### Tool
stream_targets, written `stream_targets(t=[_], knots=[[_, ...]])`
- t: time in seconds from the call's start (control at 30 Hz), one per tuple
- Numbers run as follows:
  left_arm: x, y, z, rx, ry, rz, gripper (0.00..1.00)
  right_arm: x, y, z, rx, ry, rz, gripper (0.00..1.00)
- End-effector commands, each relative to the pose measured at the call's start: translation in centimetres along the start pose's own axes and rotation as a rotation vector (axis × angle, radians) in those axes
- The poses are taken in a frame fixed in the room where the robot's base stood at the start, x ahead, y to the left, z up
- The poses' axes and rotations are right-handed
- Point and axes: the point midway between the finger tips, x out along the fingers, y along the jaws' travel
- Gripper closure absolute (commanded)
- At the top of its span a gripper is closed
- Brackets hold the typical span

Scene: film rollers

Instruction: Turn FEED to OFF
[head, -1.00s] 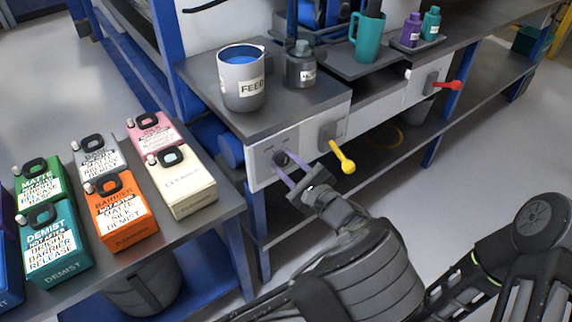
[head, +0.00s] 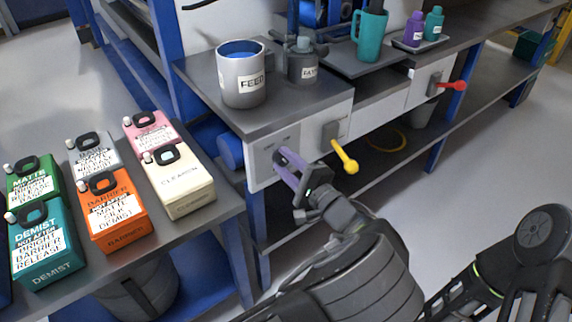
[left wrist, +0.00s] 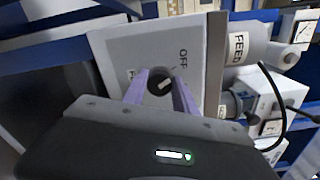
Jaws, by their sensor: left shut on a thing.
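The FEED knob (left wrist: 160,84) is a dark round knob on a light grey panel (left wrist: 120,50), with the word OFF printed beside it in the left wrist view. In the head view the panel (head: 262,166) is on the front of the bench below the FEED mug. My left gripper (head: 284,160) has purple fingers and is shut on the knob. Its fingers (left wrist: 159,88) stand on both sides of the knob in the left wrist view. The knob's pointer direction is hard to read. My right gripper is not in view; a dark arm link shows at the lower right.
A grey mug labelled FEED (head: 242,88) and a grey bottle (head: 302,68) stand on the bench top. A yellow lever (head: 346,158) is right of the knob, a red lever (head: 456,86) further right. Several labelled jugs fill the left table (head: 205,222).

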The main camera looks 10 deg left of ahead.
Motion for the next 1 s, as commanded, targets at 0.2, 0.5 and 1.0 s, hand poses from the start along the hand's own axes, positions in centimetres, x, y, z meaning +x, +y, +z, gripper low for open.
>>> stream_targets(t=[0.2, 0.5, 1.0], knots=[[-0.04, 0.09, 0.00, -0.009, 0.000, 0.002, 1.00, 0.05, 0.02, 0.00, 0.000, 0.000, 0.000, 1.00], [-0.03, 0.08, 0.00, -0.008, 0.000, 0.002, 0.57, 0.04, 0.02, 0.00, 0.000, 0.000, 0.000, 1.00], [-0.50, -0.04, -0.02, -0.007, 0.001, 0.000, 0.45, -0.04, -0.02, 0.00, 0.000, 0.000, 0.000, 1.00]])
